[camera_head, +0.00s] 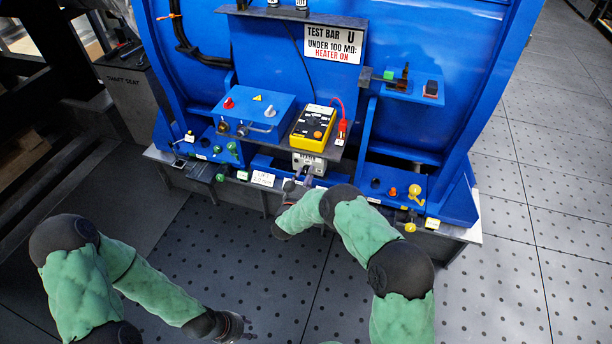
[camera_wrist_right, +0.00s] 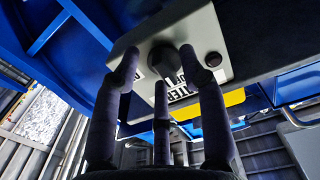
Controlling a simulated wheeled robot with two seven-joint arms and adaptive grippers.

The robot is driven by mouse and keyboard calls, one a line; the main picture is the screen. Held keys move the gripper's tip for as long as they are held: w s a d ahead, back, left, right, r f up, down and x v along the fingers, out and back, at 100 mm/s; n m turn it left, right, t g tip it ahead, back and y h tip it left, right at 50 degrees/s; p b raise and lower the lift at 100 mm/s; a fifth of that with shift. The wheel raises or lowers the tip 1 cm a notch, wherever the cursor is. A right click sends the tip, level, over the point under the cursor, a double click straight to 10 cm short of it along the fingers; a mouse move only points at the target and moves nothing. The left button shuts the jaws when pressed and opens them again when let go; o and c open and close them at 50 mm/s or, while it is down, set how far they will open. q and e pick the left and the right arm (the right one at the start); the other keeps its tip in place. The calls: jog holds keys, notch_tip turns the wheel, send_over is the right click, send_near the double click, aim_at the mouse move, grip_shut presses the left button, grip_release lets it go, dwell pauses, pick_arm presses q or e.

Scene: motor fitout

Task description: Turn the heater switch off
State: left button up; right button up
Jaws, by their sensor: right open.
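The heater switch is a grey box (camera_head: 308,163) under the shelf, below the yellow meter. In the right wrist view its grey face (camera_wrist_right: 207,28) carries a dark round knob (camera_wrist_right: 164,57) and a white label partly hidden by my fingers. My right gripper (camera_head: 298,184) is at the front of this box. In the right wrist view its fingers (camera_wrist_right: 161,68) are spread open around the knob's sides; I cannot tell whether they touch it. The knob's exact setting is unclear. My left gripper (camera_head: 234,328) hangs low over the floor, far from the switch; its fingers are not clear.
The yellow meter (camera_head: 312,128) with a red lead stands on the shelf above. A blue box (camera_head: 253,110) with knobs is to its left. Small coloured knobs line the blue ledges on both sides. A sign (camera_head: 335,44) reads "HEATER ON". The dotted floor (camera_head: 500,280) is clear.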

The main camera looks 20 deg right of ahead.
jog(key=v, duration=1.2)
jog(key=s+a+f+n+g+y+p, duration=0.25)
jog(key=s+f+g+y, duration=0.35)
jog(key=s+f+y, duration=0.4)
jog(key=s+a+n+g+y+p, duration=0.1)
jog(key=s+g+y, duration=0.3)
jog(key=s, duration=1.8)
jog(key=a+g, duration=0.1)
jog(key=g, duration=0.3)
jog(key=shift+a+f+n+g, duration=0.15)
jog(key=shift+f+n+g, duration=0.15)
jog(key=shift+f+n, duration=0.05)
